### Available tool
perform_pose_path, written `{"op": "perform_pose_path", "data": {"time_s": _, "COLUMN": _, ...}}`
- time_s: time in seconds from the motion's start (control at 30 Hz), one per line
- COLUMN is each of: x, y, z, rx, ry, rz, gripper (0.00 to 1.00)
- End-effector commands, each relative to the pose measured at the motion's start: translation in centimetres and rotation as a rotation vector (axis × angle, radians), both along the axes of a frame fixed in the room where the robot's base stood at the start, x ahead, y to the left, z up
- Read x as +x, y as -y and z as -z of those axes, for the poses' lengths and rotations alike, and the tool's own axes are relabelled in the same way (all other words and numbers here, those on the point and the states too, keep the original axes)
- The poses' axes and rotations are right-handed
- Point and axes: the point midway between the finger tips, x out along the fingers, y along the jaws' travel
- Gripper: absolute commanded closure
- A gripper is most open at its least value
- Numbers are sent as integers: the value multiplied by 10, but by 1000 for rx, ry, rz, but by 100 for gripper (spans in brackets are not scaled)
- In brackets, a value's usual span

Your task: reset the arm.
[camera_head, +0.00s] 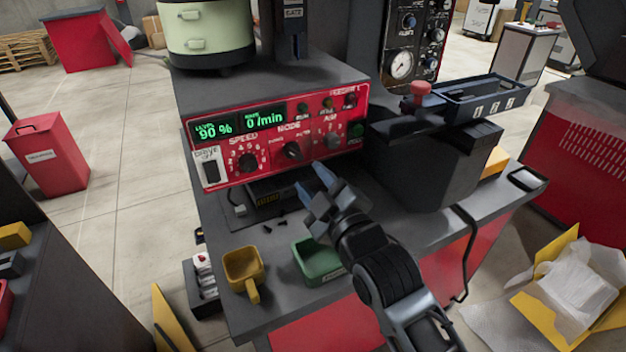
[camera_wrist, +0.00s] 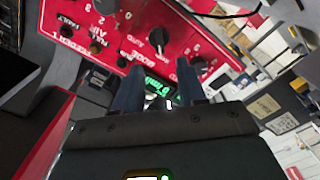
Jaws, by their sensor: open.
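My gripper (camera_head: 319,185) is open and empty. It is above the front of the grey bench (camera_head: 430,222), before the right half of the red control panel (camera_head: 278,137). In the wrist view, the two dark blue fingers of my gripper (camera_wrist: 160,88) stand apart with the red panel (camera_wrist: 70,45) behind them. The panel has a speed dial (camera_head: 252,161), a mode knob (camera_head: 292,150), and green displays reading 90 % and 0 /min. I cannot tell the exact gap between the fingertips and the panel.
A yellow scoop (camera_head: 243,268) and a green bin (camera_head: 313,262) sit on the bench below my arm. Small dark parts lie near the panel's foot. A dark hopper (camera_head: 430,165) and a blue-grey tray (camera_head: 490,100) are at right. The floor at left is largely clear.

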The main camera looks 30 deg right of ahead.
Motion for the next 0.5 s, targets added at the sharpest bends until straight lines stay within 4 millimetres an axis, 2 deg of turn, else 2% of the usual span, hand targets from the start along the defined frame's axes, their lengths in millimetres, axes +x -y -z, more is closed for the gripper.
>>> {"op": "perform_pose_path", "data": {"time_s": 0.23, "x": 0, "y": 0, "z": 0, "rx": 0, "ry": 0, "rz": 0, "gripper": 60}}
{"op": "perform_pose_path", "data": {"time_s": 0.33, "x": -6, "y": 0, "z": 5, "rx": 11, "ry": -6, "rz": -1, "gripper": 60}}
{"op": "perform_pose_path", "data": {"time_s": 0.43, "x": -27, "y": 0, "z": 19, "rx": 44, "ry": -21, "rz": 0, "gripper": 60}}
{"op": "perform_pose_path", "data": {"time_s": 0.5, "x": -50, "y": 1, "z": 32, "rx": 82, "ry": -37, "rz": 0, "gripper": 60}}
